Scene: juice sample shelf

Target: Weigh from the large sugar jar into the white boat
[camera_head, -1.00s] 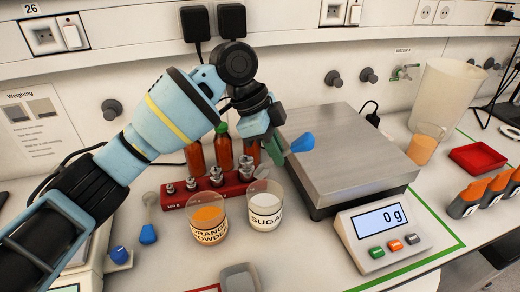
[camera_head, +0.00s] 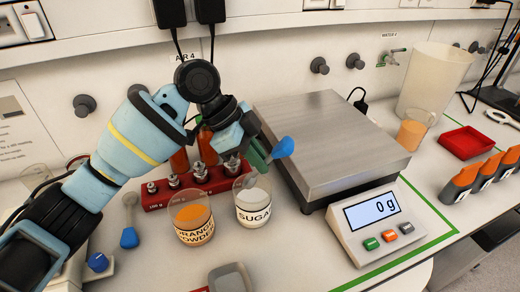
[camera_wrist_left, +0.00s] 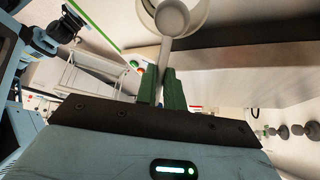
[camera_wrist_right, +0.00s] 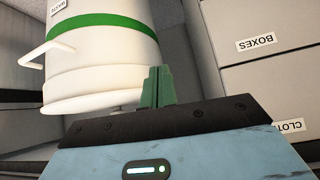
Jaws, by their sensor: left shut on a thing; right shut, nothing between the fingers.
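The glass jar labelled SUGAR (camera_head: 254,214) stands in front of the scale, beside the orange powder jar (camera_head: 194,224). My left gripper (camera_head: 258,156) is above the sugar jar, shut on a scoop with a blue handle end (camera_head: 283,147). The scoop's grey bowl (camera_wrist_left: 172,17) is at the jar's mouth; I cannot tell whether it touches sugar. A greyish shallow dish (camera_head: 231,277) lies at the front edge of the picture; I cannot tell whether it is the white boat. The scale's steel pan (camera_head: 330,145) is empty. My right gripper (camera_wrist_right: 157,88) is shut and empty.
The scale display (camera_head: 372,213) reads 0 g. A red weight block (camera_head: 155,200) stands behind the jars. A second blue-handled scoop (camera_head: 129,238) lies left. A red tray (camera_head: 468,141), orange-topped bottles (camera_head: 488,172) and a tall beaker (camera_head: 433,80) are at right.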

